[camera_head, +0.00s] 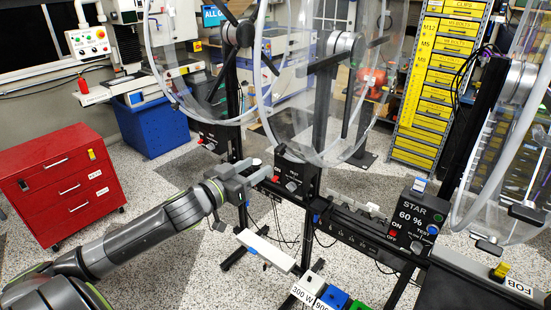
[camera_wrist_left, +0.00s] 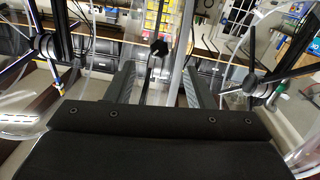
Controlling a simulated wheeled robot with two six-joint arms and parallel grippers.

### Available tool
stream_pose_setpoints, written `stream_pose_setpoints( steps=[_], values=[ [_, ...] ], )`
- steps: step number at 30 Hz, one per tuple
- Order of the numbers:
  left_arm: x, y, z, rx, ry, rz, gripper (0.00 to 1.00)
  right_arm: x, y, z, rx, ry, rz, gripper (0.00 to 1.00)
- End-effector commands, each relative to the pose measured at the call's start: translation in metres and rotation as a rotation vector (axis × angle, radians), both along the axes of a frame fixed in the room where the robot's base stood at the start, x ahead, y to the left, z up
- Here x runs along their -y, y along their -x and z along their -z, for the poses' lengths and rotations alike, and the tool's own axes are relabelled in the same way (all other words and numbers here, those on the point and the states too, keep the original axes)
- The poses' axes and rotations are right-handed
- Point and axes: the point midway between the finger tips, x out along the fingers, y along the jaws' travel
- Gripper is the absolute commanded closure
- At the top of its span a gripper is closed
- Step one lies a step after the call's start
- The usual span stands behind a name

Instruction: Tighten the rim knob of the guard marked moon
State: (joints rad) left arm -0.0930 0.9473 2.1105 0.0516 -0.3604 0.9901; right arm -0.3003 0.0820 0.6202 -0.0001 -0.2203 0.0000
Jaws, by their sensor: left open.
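My left gripper (camera_head: 243,178) reaches in front of the black rail near the middle wheel's control box. In the left wrist view its two grey fingers (camera_wrist_left: 161,88) are apart, with nothing held between them. A black lobed knob (camera_wrist_left: 159,47) on a thin stem shows ahead, between the fingers in the picture; I cannot tell its distance. A clear guard rim (camera_wrist_left: 183,42) stands just right of it. In the head view, clear round guards surround the left wheel hub (camera_head: 238,34) and middle wheel hub (camera_head: 342,46). I can read no moon mark. My right gripper is out of view.
A control box marked STAR (camera_head: 415,220) stands at right before a third clear wheel (camera_head: 510,130). A white bar (camera_head: 266,250) lies below my gripper. A red drawer cabinet (camera_head: 62,185) and blue bin (camera_head: 150,125) stand left. Speckled floor is open between them.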

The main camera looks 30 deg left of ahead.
Motion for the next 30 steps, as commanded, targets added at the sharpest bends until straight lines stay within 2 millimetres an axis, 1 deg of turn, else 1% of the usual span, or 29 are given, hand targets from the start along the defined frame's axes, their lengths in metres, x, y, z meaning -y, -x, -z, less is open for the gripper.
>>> stream_pose_setpoints(
  steps=[1, 7, 18, 24, 30],
  values=[
    [0.000, -0.006, 0.000, 0.003, 0.004, -0.002, 0.52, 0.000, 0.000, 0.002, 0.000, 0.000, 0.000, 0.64],
    [0.004, -0.027, 0.000, 0.002, 0.006, 0.001, 0.52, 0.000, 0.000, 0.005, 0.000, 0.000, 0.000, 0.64],
    [0.009, -0.070, -0.001, 0.001, 0.004, -0.001, 0.52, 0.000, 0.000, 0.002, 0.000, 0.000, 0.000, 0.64],
    [0.011, -0.081, 0.000, 0.000, 0.001, 0.000, 0.52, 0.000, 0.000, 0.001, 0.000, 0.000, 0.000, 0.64],
    [0.011, -0.083, 0.000, -0.001, 0.001, 0.000, 0.52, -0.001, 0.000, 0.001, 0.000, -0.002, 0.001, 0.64]
  ],
)
